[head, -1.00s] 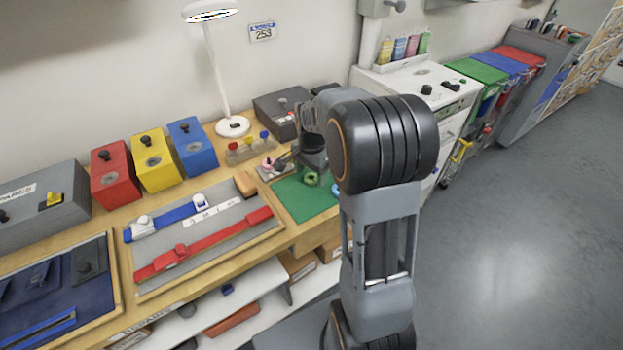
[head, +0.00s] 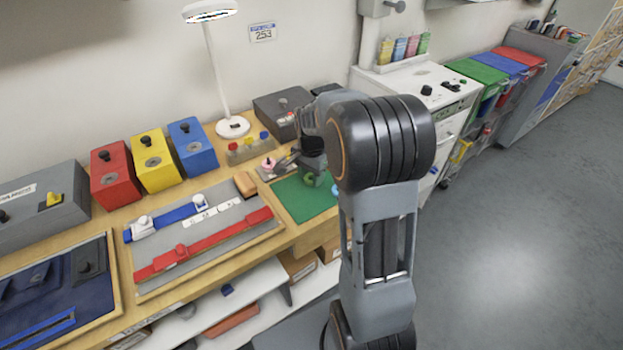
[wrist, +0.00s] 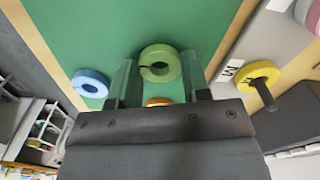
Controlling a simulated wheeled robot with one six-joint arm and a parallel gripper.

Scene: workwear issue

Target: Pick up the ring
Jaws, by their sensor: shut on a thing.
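A green ring (wrist: 160,63) shows in the wrist view between the two fingers of my gripper (wrist: 161,78), over the green mat (wrist: 70,30). My gripper is shut on this ring, with a finger at each side. I cannot tell whether the ring touches the mat. In the head view my gripper (head: 312,172) is over the mat (head: 290,197), and the green ring (head: 308,180) is partly hidden by it. A blue ring (wrist: 91,83) lies left of my gripper. An orange ring (wrist: 158,101) is mostly hidden behind it. A yellow ring (wrist: 259,78) is off the mat on the right.
The desk lamp (head: 233,127) and a dark box (head: 272,113) stand behind my gripper. Red, yellow and blue boxes (head: 187,145) stand farther left. A grey board with belts (head: 200,240) lies left of the mat. The floor to the right is clear.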

